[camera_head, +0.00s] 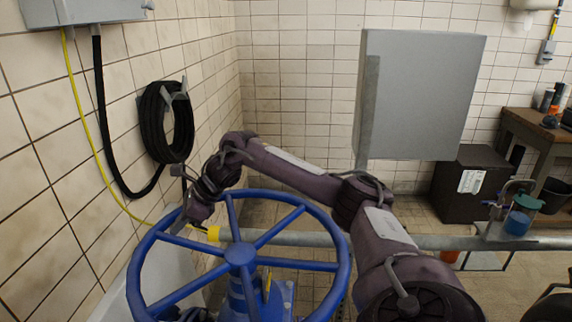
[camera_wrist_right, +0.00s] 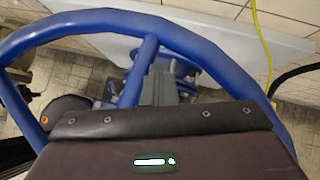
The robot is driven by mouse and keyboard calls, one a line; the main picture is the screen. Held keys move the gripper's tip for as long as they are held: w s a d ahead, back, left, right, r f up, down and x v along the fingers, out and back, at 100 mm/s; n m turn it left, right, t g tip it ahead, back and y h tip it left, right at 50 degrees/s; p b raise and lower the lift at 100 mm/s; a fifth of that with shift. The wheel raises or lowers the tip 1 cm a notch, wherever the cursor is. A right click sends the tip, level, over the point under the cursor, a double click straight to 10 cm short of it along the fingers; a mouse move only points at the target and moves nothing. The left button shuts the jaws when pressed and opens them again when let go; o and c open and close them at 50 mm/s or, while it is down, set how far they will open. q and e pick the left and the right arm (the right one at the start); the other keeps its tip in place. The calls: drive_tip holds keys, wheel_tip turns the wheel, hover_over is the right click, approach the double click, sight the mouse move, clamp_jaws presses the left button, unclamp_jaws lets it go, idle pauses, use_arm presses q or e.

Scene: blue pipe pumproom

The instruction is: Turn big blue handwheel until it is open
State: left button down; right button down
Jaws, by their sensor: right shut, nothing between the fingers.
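The big blue handwheel (camera_head: 240,253) fills the lower left of the head view, with its hub and spokes facing up toward me. In the right wrist view, its rim (camera_wrist_right: 215,57) curves across the picture and a spoke (camera_wrist_right: 140,70) runs inward. My right gripper (camera_head: 178,224) reaches over the wheel from the right and points down at its left part, near the rim. In the wrist view, the shut fingers (camera_wrist_right: 168,86) are beside the spoke, with nothing between them. I cannot tell whether they touch the wheel. My left gripper is not identifiable.
A grey horizontal pipe (camera_head: 440,242) runs behind the wheel. A tiled wall with a coiled black hose (camera_head: 166,122) and yellow cable (camera_head: 88,125) stands close on the left. A dark box (camera_head: 470,190) and a wooden table (camera_head: 530,130) are at right.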

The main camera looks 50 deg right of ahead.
drive_tip(key=shift+s+a+f, duration=0.15)
drive_tip(key=shift+a+f, duration=0.05)
drive_tip(key=shift+a, duration=0.55)
drive_tip(key=shift+d+r, duration=0.15)
